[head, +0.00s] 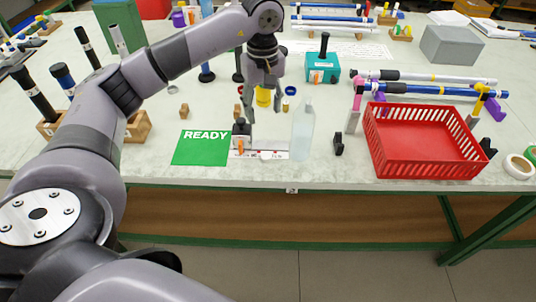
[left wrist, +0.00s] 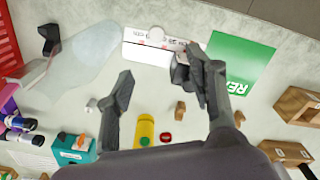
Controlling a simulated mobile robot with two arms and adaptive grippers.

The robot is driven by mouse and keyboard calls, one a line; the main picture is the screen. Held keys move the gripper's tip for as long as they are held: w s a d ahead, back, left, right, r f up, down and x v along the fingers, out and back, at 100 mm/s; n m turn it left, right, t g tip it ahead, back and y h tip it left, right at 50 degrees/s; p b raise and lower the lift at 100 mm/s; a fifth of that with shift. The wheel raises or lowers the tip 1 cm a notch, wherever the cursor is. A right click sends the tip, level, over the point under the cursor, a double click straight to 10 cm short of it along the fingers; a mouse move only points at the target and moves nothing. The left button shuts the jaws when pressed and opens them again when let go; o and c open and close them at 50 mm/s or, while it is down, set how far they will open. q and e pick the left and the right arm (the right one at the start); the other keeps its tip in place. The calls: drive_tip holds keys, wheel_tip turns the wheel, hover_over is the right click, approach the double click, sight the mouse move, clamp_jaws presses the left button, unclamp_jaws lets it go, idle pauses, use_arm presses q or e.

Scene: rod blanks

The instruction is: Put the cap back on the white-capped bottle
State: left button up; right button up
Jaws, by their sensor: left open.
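The clear, pale bottle (head: 302,132) stands upright near the table's front edge. It also shows in the left wrist view (left wrist: 82,55), and I see no white cap on it. A small white disc, which looks like the cap (head: 268,155), lies on a white printed card (head: 280,155); it also shows in the left wrist view (left wrist: 156,34). My left gripper (head: 265,112) points down above the table, left of the bottle and behind the card. Its fingers (left wrist: 155,72) are spread with nothing between them. My right gripper is out of view.
A green READY mat (head: 200,147) lies left of the card. A yellow bottle (head: 263,97) stands behind my gripper. A red basket (head: 425,140) is at the right, and a small black object (head: 338,145) stands between it and the bottle. A teal box (head: 322,68) is farther back.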

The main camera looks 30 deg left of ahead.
use_arm(q)
drive_tip(key=p, duration=0.2)
hover_over(266, 155)
drive_tip(key=f, duration=1.2)
drive_tip(key=shift+s, duration=0.4)
drive_tip(key=shift+f, duration=0.15)
drive_tip(key=shift+w+f+p, duration=0.1)
drive_tip(key=shift+f+p, duration=0.3)
drive_tip(key=shift+p, duration=0.05)
drive_tip(key=f, duration=0.2)
drive_tip(key=f+p, duration=0.1)
drive_tip(key=shift+w+f, duration=0.3)
drive_tip(key=shift+f, duration=0.4)
drive_tip(key=shift+c, duration=0.5)
drive_tip(key=c, duration=0.7)
